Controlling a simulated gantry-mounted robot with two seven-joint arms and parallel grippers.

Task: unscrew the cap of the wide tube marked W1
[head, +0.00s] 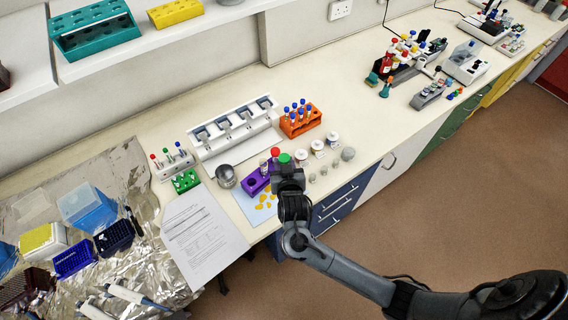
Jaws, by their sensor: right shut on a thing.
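My right gripper (287,169) reaches in from the lower right and is shut at the right end of the purple rack (252,184). A green cap (284,158) shows right at its fingertips, and the gripper appears shut on this green-capped tube. The tube's body is hidden by the gripper. A red cap (275,152) stands just behind and left of the green one. No W1 mark can be read at this size, so I cannot tell which tube bears it. My left gripper is not in view.
An orange rack (300,122) with blue-capped tubes stands behind. White-lidded jars (317,146) stand to the right. A metal beaker (226,176) and a paper sheet (202,230) lie left. A white pipette stand (235,135) is behind. Yellow pieces (259,206) lie on a pale blue mat.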

